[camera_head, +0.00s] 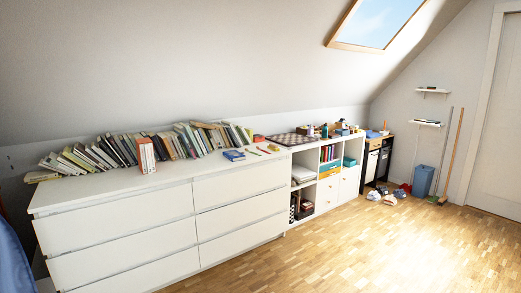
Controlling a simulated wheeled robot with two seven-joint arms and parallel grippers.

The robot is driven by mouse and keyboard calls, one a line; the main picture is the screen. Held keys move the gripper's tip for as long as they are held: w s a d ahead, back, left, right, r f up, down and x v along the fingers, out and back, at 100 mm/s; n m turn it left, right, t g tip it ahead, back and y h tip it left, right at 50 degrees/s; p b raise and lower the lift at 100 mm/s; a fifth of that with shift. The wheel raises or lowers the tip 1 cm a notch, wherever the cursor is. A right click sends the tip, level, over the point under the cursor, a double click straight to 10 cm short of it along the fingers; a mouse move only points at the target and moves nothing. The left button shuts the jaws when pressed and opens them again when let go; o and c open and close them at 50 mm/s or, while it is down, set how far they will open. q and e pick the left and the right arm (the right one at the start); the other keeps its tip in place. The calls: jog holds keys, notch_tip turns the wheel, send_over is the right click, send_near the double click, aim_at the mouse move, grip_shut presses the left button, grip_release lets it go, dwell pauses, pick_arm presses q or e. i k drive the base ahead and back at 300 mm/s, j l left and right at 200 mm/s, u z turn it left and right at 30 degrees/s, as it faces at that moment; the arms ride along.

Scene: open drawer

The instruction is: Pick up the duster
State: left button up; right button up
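I cannot make out a duster for certain. Two long poles lean against the right wall: a tan one (453,155) with a brown foot on the floor, and a thinner grey one (441,150) beside it. A blue bin (423,180) stands on the floor left of them. Small items lie in front of the bin, including a red one (405,187) and pale bundles (374,195), too small to identify. Neither of my grippers is in view.
A white dresser (160,225) with closed drawers carries a row of leaning books (120,150). A white shelf unit (327,175) and a dark cabinet (377,160) follow to its right. The wooden floor (380,250) is clear up to the white door (499,150).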

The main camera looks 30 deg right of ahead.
aim_at(271, 147)
jog(key=i+l, duration=0.3)
jog(key=l, duration=0.25)
jog(key=i+l+z, duration=0.15)
jog(key=i+l, duration=0.2)
jog(key=l, duration=0.2)
jog(key=i+l, duration=0.35)
jog(key=l, duration=0.2)
jog(key=i+l, duration=0.1)
jog(key=l, duration=0.25)
jog(key=i+l+z, duration=0.1)
jog(key=l, duration=0.3)
jog(key=i+l, duration=0.1)
jog(key=l, duration=0.25)
jog(key=i+l, duration=0.1)
jog(key=l, duration=0.25)
jog(key=i+l+z, duration=0.1)
jog(key=l, duration=0.25)
